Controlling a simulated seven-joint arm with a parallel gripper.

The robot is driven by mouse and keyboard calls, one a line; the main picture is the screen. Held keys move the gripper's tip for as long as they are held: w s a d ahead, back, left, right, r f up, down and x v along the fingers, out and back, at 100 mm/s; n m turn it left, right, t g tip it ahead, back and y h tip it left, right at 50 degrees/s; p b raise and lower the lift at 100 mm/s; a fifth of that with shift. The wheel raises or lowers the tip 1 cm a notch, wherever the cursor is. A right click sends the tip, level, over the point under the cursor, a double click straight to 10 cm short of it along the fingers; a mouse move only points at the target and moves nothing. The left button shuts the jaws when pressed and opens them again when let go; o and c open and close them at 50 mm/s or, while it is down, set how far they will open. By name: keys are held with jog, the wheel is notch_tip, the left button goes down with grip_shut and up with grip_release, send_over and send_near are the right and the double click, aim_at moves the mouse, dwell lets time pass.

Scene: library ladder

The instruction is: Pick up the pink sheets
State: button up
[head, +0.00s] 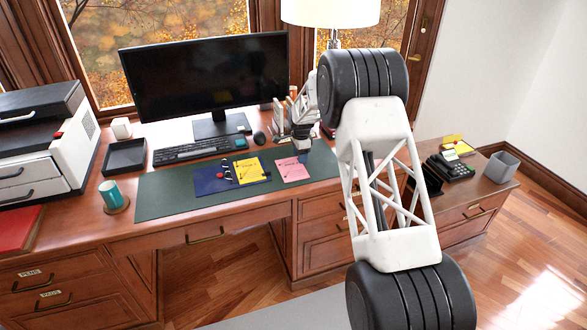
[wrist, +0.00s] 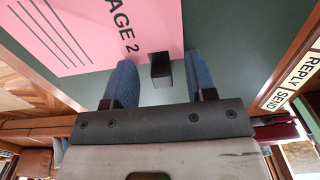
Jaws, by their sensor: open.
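The pink sheets (head: 293,170) lie flat on the green desk mat (head: 160,188), right of the yellow sheets (head: 250,171). In the wrist view the pink sheets (wrist: 90,28) show the print "PAGE 2" and black lines. A small black block, perhaps a clip (wrist: 160,70), sits at their edge, between my fingers in the picture. My gripper (wrist: 161,85) is open, with blue finger pads on either side of the block. I cannot tell if they touch it. In the head view my gripper (head: 301,146) is just above the sheets' back edge.
A navy folder or sheet (head: 210,180) lies left of the yellow sheets. Behind are a keyboard (head: 190,150), a mouse (head: 259,138) and a monitor (head: 205,75). A teal mug (head: 111,193) stands at the left. Bare mat lies left of the papers.

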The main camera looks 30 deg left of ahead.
jog(key=shift+c, duration=0.5)
grip_shut()
jog(key=shift+r, duration=0.1)
jog(key=shift+r, duration=1.35)
jog(key=shift+s+d+r, duration=0.2)
jog(key=shift+s+r, duration=0.15)
jog(key=shift+r, duration=0.05)
jog(key=s+d, duration=0.2)
jog(key=s, duration=0.2)
jog(key=s+d+r, duration=0.1)
jog(key=s+d, duration=0.2)
jog(key=s, duration=0.1)
jog(key=s+d, duration=0.3)
jog(key=s, duration=0.1)
jog(key=shift+s+d+r, duration=0.2)
jog(key=shift+s+d, duration=0.05)
